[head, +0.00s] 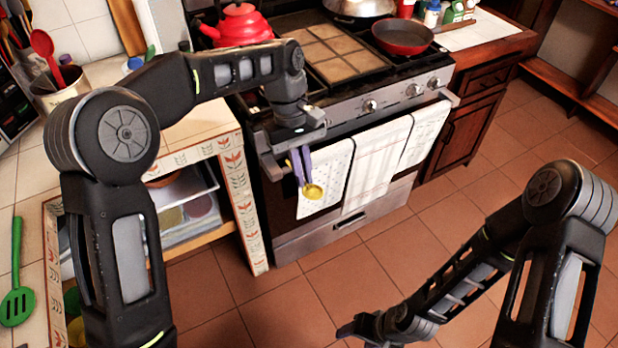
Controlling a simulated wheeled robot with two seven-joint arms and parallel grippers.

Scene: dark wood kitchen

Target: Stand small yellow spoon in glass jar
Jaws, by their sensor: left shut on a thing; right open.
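The small yellow spoon (314,191) hangs bowl-down in front of the stove, against the white dotted towel. My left gripper (302,168) is shut on the spoon; its purple fingers hide the upper part of the handle. My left arm reaches from the left over the counter to the stove front. My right gripper (362,332) is low at the bottom edge, over the floor, far from the spoon. It is open and seems empty, though its fingers are partly cut off. I cannot make out a glass jar in this view.
The stove (360,90) holds a red kettle (237,27) and a red pan (402,37). Towels (375,160) hang on its front rail. A utensil holder (62,88) and green slotted spatula (17,300) are on the left counter. The tiled floor (300,300) is clear.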

